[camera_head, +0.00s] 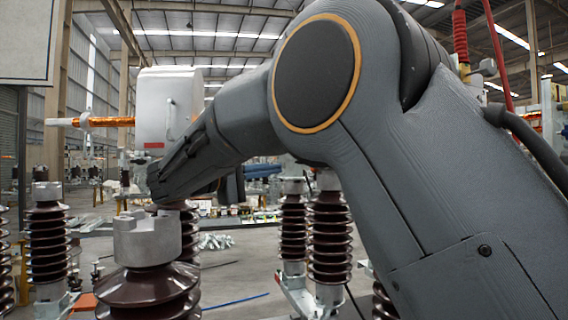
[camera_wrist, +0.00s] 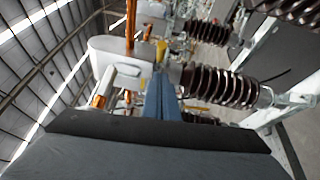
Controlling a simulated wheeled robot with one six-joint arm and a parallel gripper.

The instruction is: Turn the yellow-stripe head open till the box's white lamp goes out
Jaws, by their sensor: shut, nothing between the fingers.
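A pale metal box (camera_head: 168,105) with a handle and a small red label stands left of centre in the head view, behind my forearm. A pale box with a rounded end also shows in the wrist view (camera_wrist: 112,47). A small yellow part (camera_wrist: 161,50) shows just beyond my gripper (camera_wrist: 160,82) in the wrist view; I cannot tell whether it is the yellow-stripe head. My gripper's blue-grey fingers are together and appear empty. I cannot tell whether they touch anything. In the head view my arm hides much of that area. I cannot make out a white lamp.
A brown ribbed insulator (camera_head: 148,290) with a grey metal cap stands in the left foreground. More insulators (camera_head: 329,235) stand behind, below my arm. A copper-coloured rod (camera_head: 108,122) sticks out left of the box. Open floor (camera_head: 235,265) shows between the insulators.

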